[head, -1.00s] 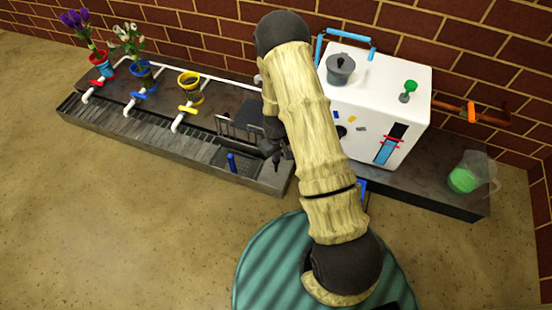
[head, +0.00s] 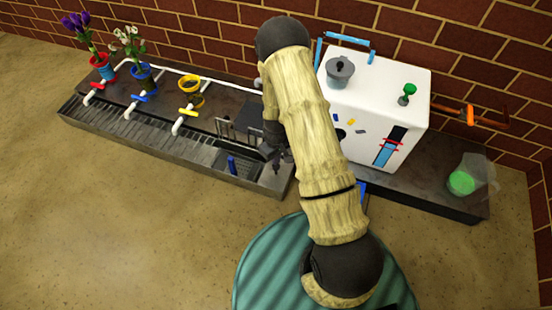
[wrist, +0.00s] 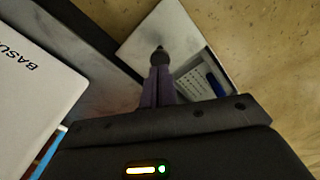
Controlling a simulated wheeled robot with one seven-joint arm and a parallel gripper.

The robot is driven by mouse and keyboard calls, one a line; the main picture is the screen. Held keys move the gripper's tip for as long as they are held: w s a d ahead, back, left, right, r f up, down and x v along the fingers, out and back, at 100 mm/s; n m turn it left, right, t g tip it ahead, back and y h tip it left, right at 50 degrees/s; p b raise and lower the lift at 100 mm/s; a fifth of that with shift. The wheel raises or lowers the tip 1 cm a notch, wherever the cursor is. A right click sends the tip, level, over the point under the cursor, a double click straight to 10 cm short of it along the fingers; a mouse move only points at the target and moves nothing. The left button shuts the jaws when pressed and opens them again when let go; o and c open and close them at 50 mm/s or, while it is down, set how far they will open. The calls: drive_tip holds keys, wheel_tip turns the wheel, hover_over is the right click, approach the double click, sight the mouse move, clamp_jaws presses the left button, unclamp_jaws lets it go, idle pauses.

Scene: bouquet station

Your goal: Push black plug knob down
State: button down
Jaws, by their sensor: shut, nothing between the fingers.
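The black plug knob (wrist: 159,57) shows in the wrist view as a small dark rounded piece with a narrow tip, over the pale grey surface beside the basin opening. My gripper (wrist: 158,72) is shut and empty, its fingertips lined up with the knob. They look very near or touching; I cannot tell which. In the head view my gripper (head: 275,158) points down at the right end of the grey sink trough (head: 205,164). The knob is too small and dark there to separate from the fingers.
A blue upright piece (head: 231,165) stands in the basin just left of my gripper. A dark rack (head: 228,132) is behind it. The white machine (head: 375,105) stands close on the right. Pots and white pipes line the counter at left.

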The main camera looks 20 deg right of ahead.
wheel_tip(320, 180, up, 7)
drive_tip(key=p, duration=0.6)
drive_tip(key=shift+r, duration=0.1)
drive_tip(key=s+r+m+t+p, duration=0.1)
drive_tip(key=s+r+p, duration=0.15)
drive_tip(key=r, duration=0.95)
drive_tip(key=s+r+m+p, duration=0.1)
drive_tip(key=r+p, duration=0.2)
drive_tip(key=r, duration=0.9)
drive_tip(key=s+r+m+t+p, duration=0.1)
drive_tip(key=s+r+p, duration=0.3)
drive_tip(key=r, duration=0.5)
drive_tip(key=s+r+m+t+p, duration=0.1)
drive_tip(key=s+r+m+p, duration=0.1)
drive_tip(key=s+r, duration=0.6)
wheel_tip(320, 180, up, 38)
drive_tip(key=w+p, duration=0.1)
drive_tip(key=p, duration=3.6)
